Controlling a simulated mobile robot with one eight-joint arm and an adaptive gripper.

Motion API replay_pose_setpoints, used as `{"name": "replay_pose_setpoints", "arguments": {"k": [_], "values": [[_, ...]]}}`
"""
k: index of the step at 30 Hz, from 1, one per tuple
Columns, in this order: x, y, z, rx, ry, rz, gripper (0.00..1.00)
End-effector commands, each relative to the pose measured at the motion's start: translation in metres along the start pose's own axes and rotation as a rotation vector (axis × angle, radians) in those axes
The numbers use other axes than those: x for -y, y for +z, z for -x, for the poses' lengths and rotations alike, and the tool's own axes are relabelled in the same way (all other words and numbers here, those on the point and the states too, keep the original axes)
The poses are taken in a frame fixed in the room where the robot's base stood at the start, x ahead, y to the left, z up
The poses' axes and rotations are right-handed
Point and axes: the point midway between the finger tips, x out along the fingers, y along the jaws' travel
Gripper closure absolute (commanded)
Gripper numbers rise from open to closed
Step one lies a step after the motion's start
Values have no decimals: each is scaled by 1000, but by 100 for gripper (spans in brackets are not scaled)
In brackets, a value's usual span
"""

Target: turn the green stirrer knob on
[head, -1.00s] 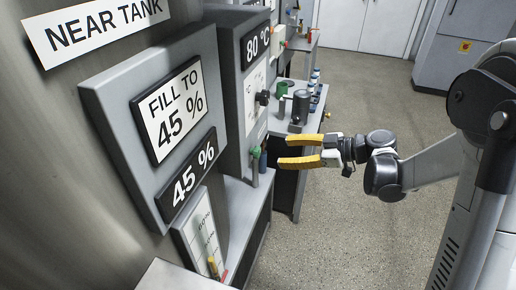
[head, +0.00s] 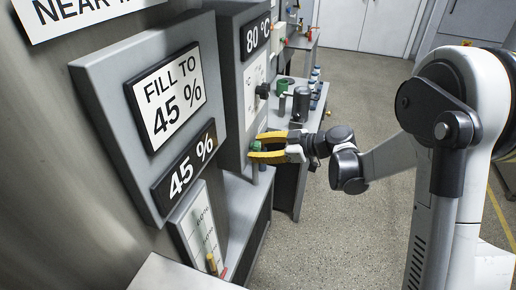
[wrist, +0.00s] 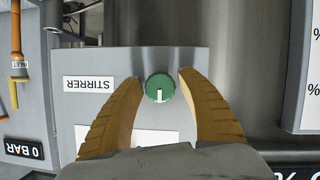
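The green stirrer knob (head: 256,146) sits on the grey panel front. In the wrist view the knob (wrist: 159,86) is round with a short white mark near its lower edge, beside an upside-down STIRRER label (wrist: 89,84). My gripper (head: 254,146) is open, its two yellow fingers reaching in from the right in the head view. In the wrist view its fingertips (wrist: 160,77) stand on either side of the knob, with a gap on each side. I cannot tell how deep the knob lies between them.
A black knob (head: 263,90) is higher on the same panel, under the 80 °C display (head: 256,36). The tank panel reading 45 % (head: 185,170) stands nearer on the left. A dark cylinder (head: 300,104) is on the bench behind my gripper.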

Motion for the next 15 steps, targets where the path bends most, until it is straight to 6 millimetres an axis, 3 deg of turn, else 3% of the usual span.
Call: {"name": "replay_pose_setpoints", "arguments": {"k": [1,3,4,15], "values": [[0,0,0,0,0,0,72],[0,0,0,0,0,0,94],[0,0,0,0,0,0,96],[0,0,0,0,-7,-16,97]]}}
